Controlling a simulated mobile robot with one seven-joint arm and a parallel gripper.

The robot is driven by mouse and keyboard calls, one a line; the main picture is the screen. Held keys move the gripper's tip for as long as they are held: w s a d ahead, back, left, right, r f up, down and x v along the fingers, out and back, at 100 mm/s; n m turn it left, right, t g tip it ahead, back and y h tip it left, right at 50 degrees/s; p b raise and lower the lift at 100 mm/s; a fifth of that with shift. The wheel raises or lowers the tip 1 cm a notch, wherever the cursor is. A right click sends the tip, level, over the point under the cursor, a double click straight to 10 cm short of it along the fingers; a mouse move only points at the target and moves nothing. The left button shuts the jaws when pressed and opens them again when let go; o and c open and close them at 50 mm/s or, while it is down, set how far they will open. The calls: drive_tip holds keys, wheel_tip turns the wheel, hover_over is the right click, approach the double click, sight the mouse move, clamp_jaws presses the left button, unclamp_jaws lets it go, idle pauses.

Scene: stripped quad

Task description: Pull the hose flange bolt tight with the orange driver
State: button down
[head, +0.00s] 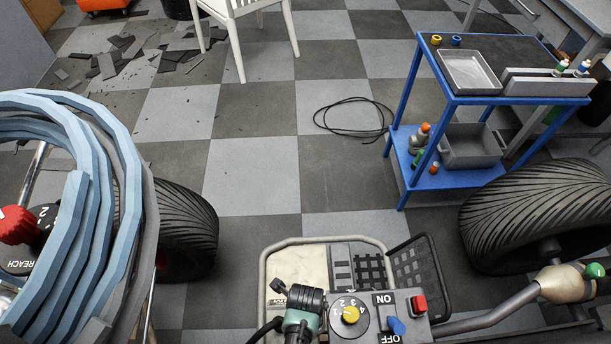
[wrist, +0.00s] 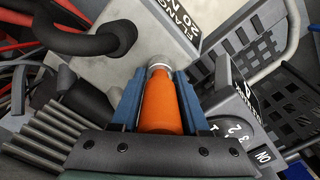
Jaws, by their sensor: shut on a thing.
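In the wrist view my gripper (wrist: 159,75) has its two blue fingers closed on either side of the orange driver (wrist: 160,105). The driver's tapered orange handle lies between them, with a silver collar (wrist: 159,62) at its far end pointing at a pale grey plate (wrist: 115,40). The plate carries a partly legible label with "20 N". The driver's tip is hidden, so I cannot tell whether it touches anything. I cannot make out the flange bolt. In the head view a thick blue hose (head: 80,200) is coiled at the left.
A control box (head: 375,315) with a yellow-centred dial, blue switch and red button stands at the front. Large tyres (head: 545,215) flank the floor. A blue trolley (head: 452,100) stands back right; a black cable loop (head: 350,128) lies nearby.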

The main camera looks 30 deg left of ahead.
drive_tip(key=shift+m, duration=0.7)
drive_tip(key=shift+m+p, duration=0.3)
drive_tip(key=shift+m, duration=0.8)
drive_tip(key=shift+w+m, duration=0.1)
drive_tip(key=shift+m, duration=0.7)
drive_tip(key=shift+r+p, duration=0.15)
drive_tip(key=shift+p, duration=0.35)
drive_tip(key=shift+r+p, duration=2)
